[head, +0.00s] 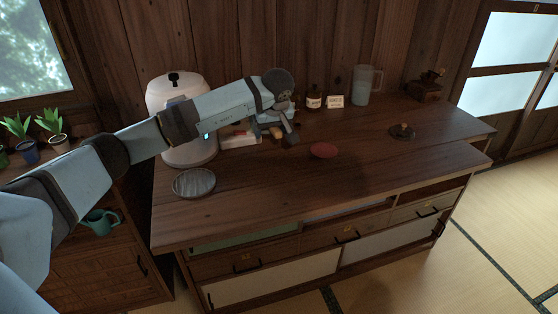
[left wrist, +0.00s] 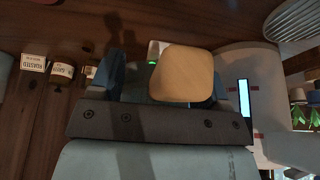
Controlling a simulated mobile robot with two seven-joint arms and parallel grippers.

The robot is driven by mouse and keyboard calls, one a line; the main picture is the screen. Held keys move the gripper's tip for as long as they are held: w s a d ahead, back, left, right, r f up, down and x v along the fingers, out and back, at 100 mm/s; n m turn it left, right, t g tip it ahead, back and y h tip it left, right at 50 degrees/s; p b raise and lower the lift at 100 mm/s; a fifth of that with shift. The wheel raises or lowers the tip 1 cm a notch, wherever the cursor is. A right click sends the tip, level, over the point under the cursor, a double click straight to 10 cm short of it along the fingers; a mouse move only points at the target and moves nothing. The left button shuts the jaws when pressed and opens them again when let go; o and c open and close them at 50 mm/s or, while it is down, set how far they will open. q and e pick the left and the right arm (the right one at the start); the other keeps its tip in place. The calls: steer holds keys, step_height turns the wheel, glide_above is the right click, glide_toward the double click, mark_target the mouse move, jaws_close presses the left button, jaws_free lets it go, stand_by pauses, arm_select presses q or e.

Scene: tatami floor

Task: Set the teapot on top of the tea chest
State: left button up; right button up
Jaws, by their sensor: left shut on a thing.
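My left gripper (head: 285,132) is above the back middle of the long wooden cabinet (head: 240,215). It is shut on a tan, rounded-square thing (left wrist: 187,74), which fills the space between the fingers in the left wrist view; what it is I cannot tell. A teal spouted pot (head: 99,221), perhaps the teapot or a watering can, sits in the open shelf of the low unit at left. The cabinet with drawers and sliding panels may be the tea chest; I cannot tell. My right gripper is not in view.
A white rice cooker (head: 178,88) stands behind my arm. On the top are a grey round dish (head: 194,183), a red disc (head: 323,151), a dark knobbed lid (head: 402,132), a small jar (head: 314,97), a clear pitcher (head: 366,88) and a wooden grinder (head: 426,88). The front middle is clear.

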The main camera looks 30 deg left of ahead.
mark_target(271, 167)
arm_select(q)
step_height(271, 167, down, 11)
steer(key=shift+r+b, duration=0.1)
steer(key=shift+b, duration=0.6)
steer(key=shift+f, duration=0.25)
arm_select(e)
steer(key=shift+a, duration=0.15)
arm_select(q)
steer(key=shift+f, duration=0.3)
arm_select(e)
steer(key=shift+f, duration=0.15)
